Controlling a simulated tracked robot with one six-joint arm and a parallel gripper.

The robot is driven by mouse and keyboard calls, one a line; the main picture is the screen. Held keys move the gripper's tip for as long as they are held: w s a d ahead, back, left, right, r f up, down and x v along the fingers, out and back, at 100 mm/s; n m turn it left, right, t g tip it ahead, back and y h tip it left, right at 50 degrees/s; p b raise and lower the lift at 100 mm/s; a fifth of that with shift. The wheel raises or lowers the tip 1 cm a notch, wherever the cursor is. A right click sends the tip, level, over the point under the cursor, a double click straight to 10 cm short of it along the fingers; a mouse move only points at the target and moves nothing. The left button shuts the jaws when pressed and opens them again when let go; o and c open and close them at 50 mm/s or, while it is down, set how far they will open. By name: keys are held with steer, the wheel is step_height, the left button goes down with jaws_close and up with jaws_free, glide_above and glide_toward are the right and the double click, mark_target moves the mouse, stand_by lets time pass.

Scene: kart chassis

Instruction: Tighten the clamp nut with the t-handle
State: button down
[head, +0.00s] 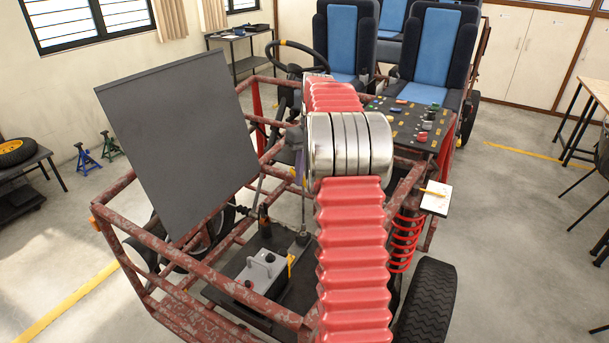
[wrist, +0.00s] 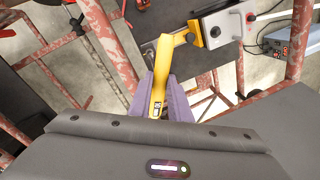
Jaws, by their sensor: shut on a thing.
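In the wrist view, my gripper (wrist: 160,82) has purple fingers shut on a yellow tool, seemingly the t-handle (wrist: 164,62). Its far end bends right, close in the picture to a yellow strip (wrist: 195,34) on the grey box (wrist: 222,24); I cannot tell whether they touch. In the head view, the grey box (head: 257,277) with its handle sits low inside the chassis, the yellow strip (head: 291,265) at its side. There my gripper is mostly hidden behind my arm, with a bit of purple finger (head: 299,174) showing. I cannot make out the clamp nut.
Rusty red frame tubes (head: 255,305) surround the box. A dark upright panel (head: 178,135) stands at the left. A board with small coloured parts (head: 410,120) is behind my arm. In the wrist view, a blue-grey device (wrist: 288,42) with a red display lies at right.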

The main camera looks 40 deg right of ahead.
steer(key=shift+f, duration=0.9)
stand_by(0.5)
steer(key=m, duration=0.5)
steer(key=shift+t, duration=0.3)
steer(key=m+h, duration=0.1)
steer(key=m, duration=0.4)
steer(key=shift+a+t, duration=0.15)
steer(key=shift+t, duration=0.15)
steer(key=m+h, duration=0.1)
steer(key=m, duration=0.5)
steer(key=shift+a+m, duration=0.1)
steer(key=shift+m, duration=0.3)
steer(key=m, duration=0.3)
steer(key=shift+m, duration=0.3)
steer(key=m+h, duration=0.1)
steer(key=m, duration=0.2)
steer(key=shift+m, duration=0.4)
steer(key=shift+f, duration=0.1)
